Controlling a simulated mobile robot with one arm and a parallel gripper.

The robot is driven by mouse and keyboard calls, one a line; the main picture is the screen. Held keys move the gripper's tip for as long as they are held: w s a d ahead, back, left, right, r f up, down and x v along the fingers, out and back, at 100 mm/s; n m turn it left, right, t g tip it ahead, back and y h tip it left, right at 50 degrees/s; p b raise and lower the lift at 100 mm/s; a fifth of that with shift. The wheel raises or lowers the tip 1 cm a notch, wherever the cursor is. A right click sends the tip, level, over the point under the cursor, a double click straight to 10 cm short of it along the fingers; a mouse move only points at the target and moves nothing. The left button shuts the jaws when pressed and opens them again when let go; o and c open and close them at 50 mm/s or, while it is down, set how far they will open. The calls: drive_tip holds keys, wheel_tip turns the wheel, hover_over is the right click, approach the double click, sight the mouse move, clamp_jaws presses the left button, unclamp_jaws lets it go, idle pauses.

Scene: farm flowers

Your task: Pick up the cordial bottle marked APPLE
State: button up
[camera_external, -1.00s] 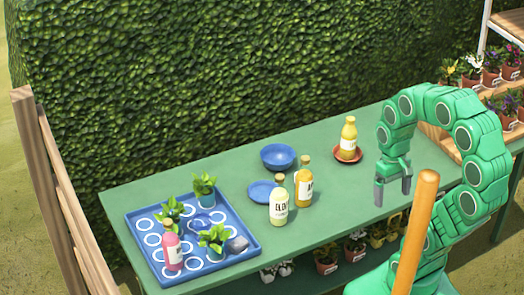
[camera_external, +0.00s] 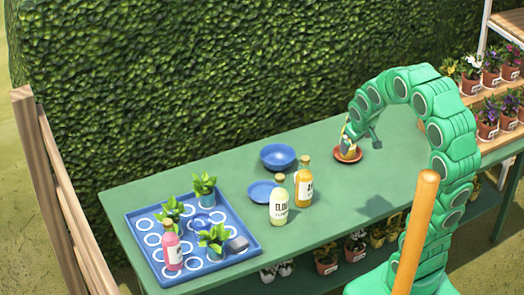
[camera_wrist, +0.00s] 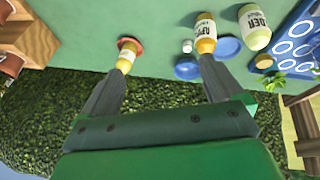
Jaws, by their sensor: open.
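A yellow bottle (camera_external: 349,152) stands on a red saucer (camera_external: 359,157); my gripper (camera_external: 360,142) covers much of it, hiding its label. In the wrist view this bottle (camera_wrist: 126,60) is by the tip of the left finger, and I cannot tell whether they touch. My gripper (camera_wrist: 162,66) is open, with nothing held between its fingers. An amber bottle (camera_external: 304,184) stands further left, its label only partly legible; it also shows in the wrist view (camera_wrist: 205,38) beyond the right fingertip. A pale bottle (camera_external: 279,203) beside it has a label starting "ELD".
Two blue dishes (camera_external: 278,156) are behind the amber and pale bottles. The green table (camera_external: 335,215) is bare at the front right. A hedge stands behind.

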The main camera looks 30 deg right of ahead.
drive_tip(key=w+d+f+n+t, duration=0.1)
drive_tip(key=w+d+f+n, duration=0.1)
drive_tip(key=w+d+f, duration=0.3)
drive_tip(key=w+d+f+n+t+y, duration=0.1)
drive_tip(key=w+f+t, duration=0.1)
drive_tip(key=w, duration=0.5)
drive_tip(key=w+d+f+n+t, duration=0.1)
drive_tip(key=w+d+f+n, duration=0.1)
drive_tip(key=w+d+f, duration=0.3)
drive_tip(key=n+y, duration=0.4)
drive_tip(key=y, duration=0.9)
approach(304, 185)
drive_tip(key=w+a+f, duration=0.1)
drive_tip(key=w+f, duration=0.2)
drive_tip(key=w, duration=0.1)
drive_tip(key=shift+f+x, duration=0.15)
drive_tip(key=shift+x, duration=1.65)
drive_tip(key=shift+f+x, duration=0.15)
drive_tip(key=shift+x, duration=1.65)
drive_tip(key=shift+d, duration=0.15)
drive_tip(key=c, duration=1.6)
